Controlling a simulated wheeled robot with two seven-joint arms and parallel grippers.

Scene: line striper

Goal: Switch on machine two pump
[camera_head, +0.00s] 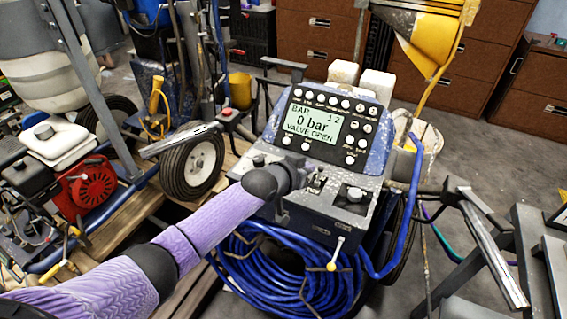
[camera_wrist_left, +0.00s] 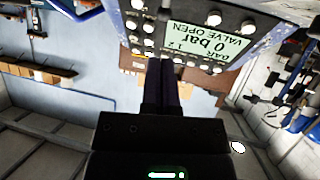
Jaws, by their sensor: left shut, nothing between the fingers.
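The line striper's control panel (camera_head: 320,128) faces me, with round buttons around a green display (camera_head: 312,128) reading "0 bar" and "VALVE OPEN". Below it, a grey ledge (camera_head: 335,205) carries small black toggle switches (camera_head: 317,183) and a round knob (camera_head: 355,194). My left gripper (camera_head: 298,172) is at the ledge's left part, beside the toggles; its tips are hard to make out and I cannot tell whether they touch anything. In the left wrist view my left gripper (camera_wrist_left: 163,65) is shut and empty, with the display (camera_wrist_left: 212,40) upside down beyond it. My right gripper is not in view.
A coiled blue hose (camera_head: 285,275) hangs below the ledge. Striper handlebars stick out left (camera_head: 180,140) and right (camera_head: 490,250). Another machine with a red engine (camera_head: 88,185) stands on the left. Brown cabinets (camera_head: 320,45) stand behind. Grey floor is open at right.

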